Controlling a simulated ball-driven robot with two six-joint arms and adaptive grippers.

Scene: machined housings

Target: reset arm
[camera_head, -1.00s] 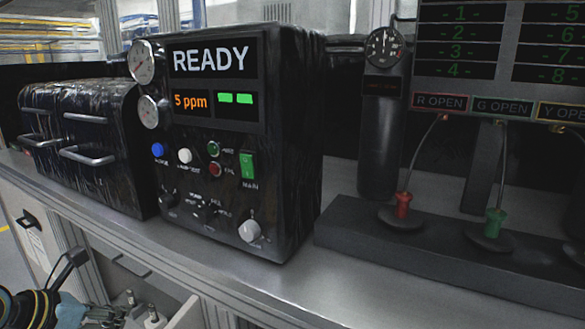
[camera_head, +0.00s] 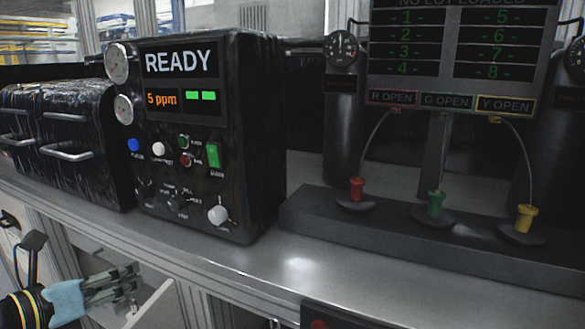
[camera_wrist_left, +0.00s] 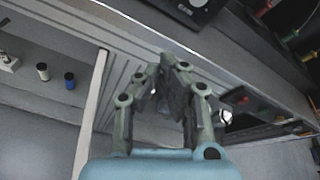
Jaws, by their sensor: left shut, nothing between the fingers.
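My left gripper (camera_head: 133,279) shows at the lower left of the head view, in front of and below the bench edge. Its light blue body and grey linked fingers point right, with the fingers shut and empty. In the left wrist view the gripper (camera_wrist_left: 176,68) points up the picture toward the bench front, with its fingertips close together. It appears apart from the bench, though the exact gap is hard to judge. My right gripper is not in view.
A black machine (camera_head: 205,130) reading READY stands on the grey bench (camera_head: 300,268). A black drawer unit (camera_head: 65,140) is to its left. Red (camera_head: 357,189), green (camera_head: 436,202) and yellow (camera_head: 525,218) plugs stand on a dark base at right. An open drawer lies near the gripper.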

